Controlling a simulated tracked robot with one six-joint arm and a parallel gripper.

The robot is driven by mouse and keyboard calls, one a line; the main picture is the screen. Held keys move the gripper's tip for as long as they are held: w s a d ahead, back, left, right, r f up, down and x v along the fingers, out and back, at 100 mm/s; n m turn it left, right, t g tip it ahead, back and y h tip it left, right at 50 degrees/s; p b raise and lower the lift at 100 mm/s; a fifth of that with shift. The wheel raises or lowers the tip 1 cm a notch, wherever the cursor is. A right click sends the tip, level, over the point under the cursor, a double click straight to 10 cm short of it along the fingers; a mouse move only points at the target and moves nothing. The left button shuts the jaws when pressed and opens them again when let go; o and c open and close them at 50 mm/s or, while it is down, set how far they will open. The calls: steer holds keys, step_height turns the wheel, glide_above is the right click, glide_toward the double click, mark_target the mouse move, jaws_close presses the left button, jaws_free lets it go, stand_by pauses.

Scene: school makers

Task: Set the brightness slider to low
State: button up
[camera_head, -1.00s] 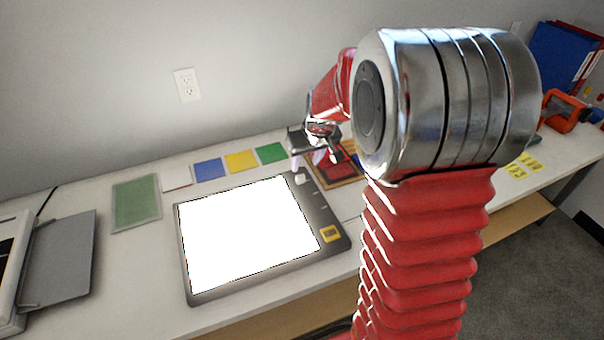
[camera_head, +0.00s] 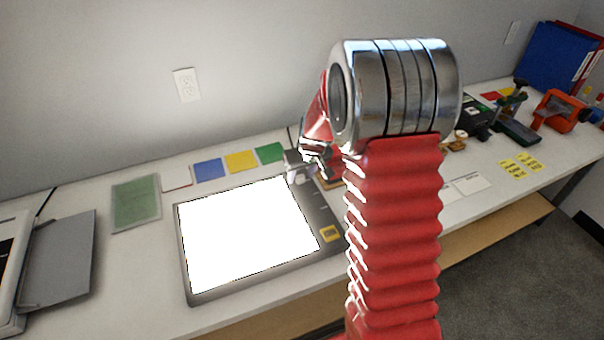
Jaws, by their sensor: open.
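A light pad (camera_head: 205,297) with a bright white panel and a dark grey frame lies on the bench, left of my arm. Its right border carries short tick marks and a yellow square (camera_head: 330,234) near the front corner. The slider's pale knob was at the back end of this border; now my gripper covers that spot, and I cannot make the knob out clearly. My gripper (camera_head: 298,175) is small in view, low over the pad's back right corner. It is open. Whether its fingers touch the knob cannot be told.
Blue, yellow and green cards (camera_head: 240,161) lie behind the pad, and a green sheet (camera_head: 136,203) lies to its left. A grey-lidded device (camera_head: 60,258) stands far left. An orange tool (camera_head: 560,111) and yellow notes (camera_head: 520,165) lie to the right.

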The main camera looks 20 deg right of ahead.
jaws_close()
stand_by(0.4)
